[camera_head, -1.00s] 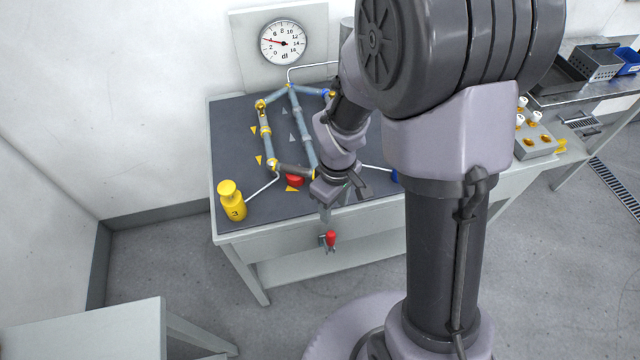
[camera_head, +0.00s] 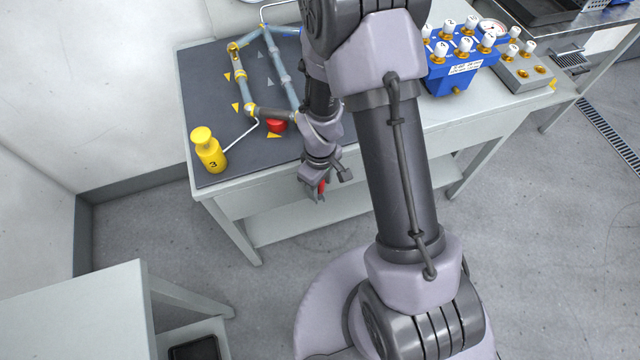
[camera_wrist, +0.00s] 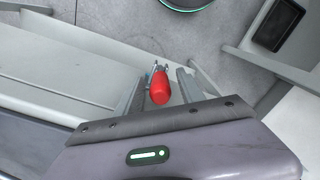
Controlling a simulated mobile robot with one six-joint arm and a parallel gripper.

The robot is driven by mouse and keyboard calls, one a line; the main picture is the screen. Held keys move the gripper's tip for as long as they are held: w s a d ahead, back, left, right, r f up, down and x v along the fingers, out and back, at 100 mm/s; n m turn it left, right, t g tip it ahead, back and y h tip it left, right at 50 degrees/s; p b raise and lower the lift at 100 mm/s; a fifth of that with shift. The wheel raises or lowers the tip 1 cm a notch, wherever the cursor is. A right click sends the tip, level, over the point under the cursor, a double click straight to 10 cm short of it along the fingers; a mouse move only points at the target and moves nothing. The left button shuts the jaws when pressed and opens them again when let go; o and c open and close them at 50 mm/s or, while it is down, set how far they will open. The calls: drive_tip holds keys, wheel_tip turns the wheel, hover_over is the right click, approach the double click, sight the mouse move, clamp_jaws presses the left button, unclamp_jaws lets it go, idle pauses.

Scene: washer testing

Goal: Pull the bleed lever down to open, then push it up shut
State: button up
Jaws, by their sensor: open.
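The red bleed lever (camera_wrist: 161,87) shows in the wrist view between the two fingers of my gripper (camera_wrist: 160,86). The fingers are open, with gaps on both sides of the lever. In the head view the lever (camera_head: 322,187) is a small red piece at the table's front edge, partly hidden by my gripper (camera_head: 316,192). My gripper hangs in front of the table edge, around the lever. I cannot tell the lever's exact angle.
The table (camera_head: 222,200) carries a blue-grey pipe loop (camera_head: 280,72), a red knob (camera_head: 276,125), a yellow weight marked 3 (camera_head: 208,152) and a blue valve block (camera_head: 455,75). A grey table (camera_head: 70,310) stands at lower left. Open floor lies between.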

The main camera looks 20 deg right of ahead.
clamp_jaws()
idle(1.4)
